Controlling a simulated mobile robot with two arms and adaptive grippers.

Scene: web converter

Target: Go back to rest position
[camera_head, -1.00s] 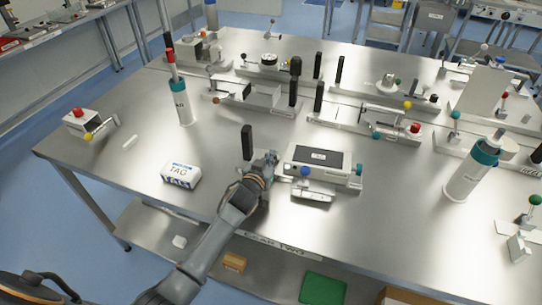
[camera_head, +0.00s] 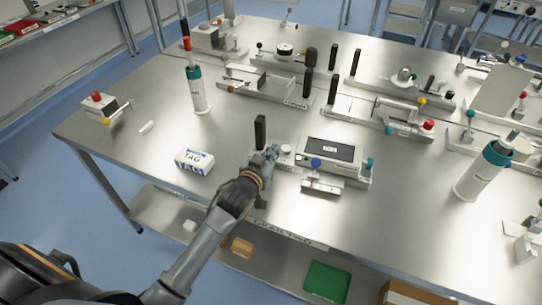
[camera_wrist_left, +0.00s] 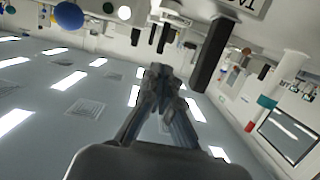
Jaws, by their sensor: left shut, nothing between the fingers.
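My left arm comes in from the lower left in the head view. My left gripper (camera_head: 270,155) is just above the front part of the steel table (camera_head: 225,225), between a black upright handle (camera_head: 260,132) and a white device with a dark top (camera_head: 333,152). In the left wrist view its fingers (camera_wrist_left: 163,75) are together with nothing between them. The black handle also shows there (camera_wrist_left: 210,52), beside the fingers. I cannot tell whether the gripper touches the handle or the device. My right gripper is not in view.
A white TAG box (camera_head: 194,161) lies left of the gripper. A teal-and-white cylinder (camera_head: 198,92) stands behind it, another (camera_head: 482,170) at right. Several fixtures fill the back. The shelf below holds a green tray (camera_head: 327,281). Table space left of the box is mostly clear.

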